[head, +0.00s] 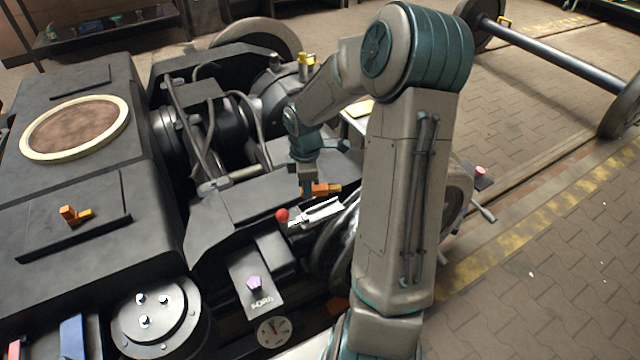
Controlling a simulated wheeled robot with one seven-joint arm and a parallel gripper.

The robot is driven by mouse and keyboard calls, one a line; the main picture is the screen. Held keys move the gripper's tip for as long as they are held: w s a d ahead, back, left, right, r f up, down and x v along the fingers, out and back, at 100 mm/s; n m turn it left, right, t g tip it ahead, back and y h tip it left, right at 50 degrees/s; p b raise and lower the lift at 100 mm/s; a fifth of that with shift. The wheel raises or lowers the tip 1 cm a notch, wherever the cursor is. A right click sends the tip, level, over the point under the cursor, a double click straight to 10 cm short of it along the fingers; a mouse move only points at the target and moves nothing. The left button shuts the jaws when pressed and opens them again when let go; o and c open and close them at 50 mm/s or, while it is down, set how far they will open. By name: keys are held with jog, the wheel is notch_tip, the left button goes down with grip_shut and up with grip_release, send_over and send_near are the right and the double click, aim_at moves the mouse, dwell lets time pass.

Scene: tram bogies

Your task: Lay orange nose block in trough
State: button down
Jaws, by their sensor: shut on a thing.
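The rest of that block is hidden by the fingers. A dark shallow recess with a raised edge (105,226) lies on the flat top at left and looks trough-like; I cannot tell for certain that it is the trough. An orange piece with a yellow-orange bar (70,214) sits in it.
A red ball (282,215) and a white bracket (318,213) are just below my gripper. Hoses and rods (190,125) rise left of my arm. A round bolted cap (155,315) is front left.

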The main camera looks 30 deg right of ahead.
aim_at(320, 187)
jog(key=d+n, duration=0.2)
jog(key=n, duration=0.1)
jog(key=s+d+n, duration=0.1)
jog(key=shift+s+f, duration=0.1)
jog(key=shift+f, duration=0.2)
jog(key=shift+r+p, duration=0.1)
jog(key=shift+p, duration=0.5)
jog(key=shift+f+b, duration=1.9)
jog(key=shift+f, duration=1.15)
jog(key=shift+p, duration=0.85)
jog(key=shift+f+b, duration=0.55)
jog(key=shift+f, duration=0.25)
jog(key=c, duration=1.1)
grip_release()
jog(key=shift+c, duration=0.2)
